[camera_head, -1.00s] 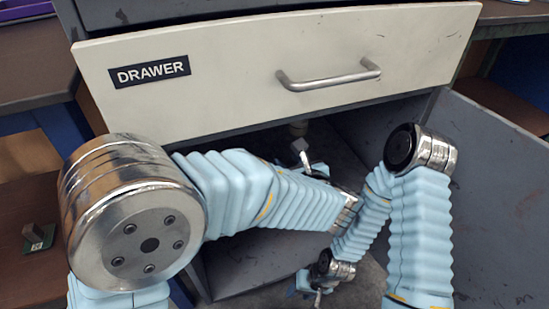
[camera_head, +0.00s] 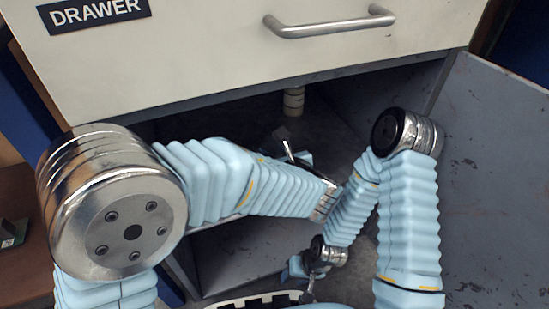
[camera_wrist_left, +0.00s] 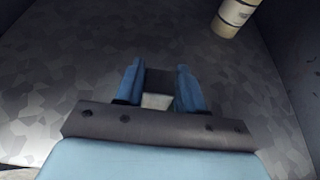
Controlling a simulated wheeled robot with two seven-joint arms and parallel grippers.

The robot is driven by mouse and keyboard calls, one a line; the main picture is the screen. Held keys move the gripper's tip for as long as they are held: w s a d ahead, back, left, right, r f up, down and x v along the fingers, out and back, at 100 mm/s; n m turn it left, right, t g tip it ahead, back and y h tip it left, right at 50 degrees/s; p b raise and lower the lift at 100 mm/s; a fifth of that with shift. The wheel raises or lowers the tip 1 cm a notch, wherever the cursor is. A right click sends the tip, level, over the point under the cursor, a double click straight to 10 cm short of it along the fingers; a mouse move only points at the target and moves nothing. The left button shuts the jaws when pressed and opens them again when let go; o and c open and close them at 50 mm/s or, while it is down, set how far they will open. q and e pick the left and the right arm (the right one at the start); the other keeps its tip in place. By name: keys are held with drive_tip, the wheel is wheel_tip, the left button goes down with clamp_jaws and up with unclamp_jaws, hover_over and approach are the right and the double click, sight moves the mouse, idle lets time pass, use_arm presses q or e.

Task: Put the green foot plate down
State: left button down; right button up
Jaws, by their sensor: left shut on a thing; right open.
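My left gripper (camera_head: 292,150) is inside the open cabinet below the drawer, partly hidden behind my arm. The left wrist view shows its blue fingers (camera_wrist_left: 160,82) shut on a dark grey block (camera_wrist_left: 159,80) with a paler part below it. No green shows on the held thing, so I cannot tell whether it is the foot plate. A small green piece (camera_head: 13,233) lies on the brown surface at the far left, cut by the frame edge. My right gripper (camera_head: 306,290) is lower, in front of the cabinet, and open; its fingers are small and partly hidden.
The open cabinet door (camera_head: 495,180) bounds the right side. The cabinet floor shows free room.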

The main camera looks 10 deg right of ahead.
use_arm(q)
drive_tip(key=shift+r, duration=0.15)
drive_tip(key=c, duration=0.7)
unclamp_jaws()
drive_tip(key=shift+s+r, duration=0.1)
drive_tip(key=shift+s, duration=0.1)
drive_tip(key=p+v, duration=0.2)
drive_tip(key=v, duration=0.9)
drive_tip(key=shift+s, duration=0.3)
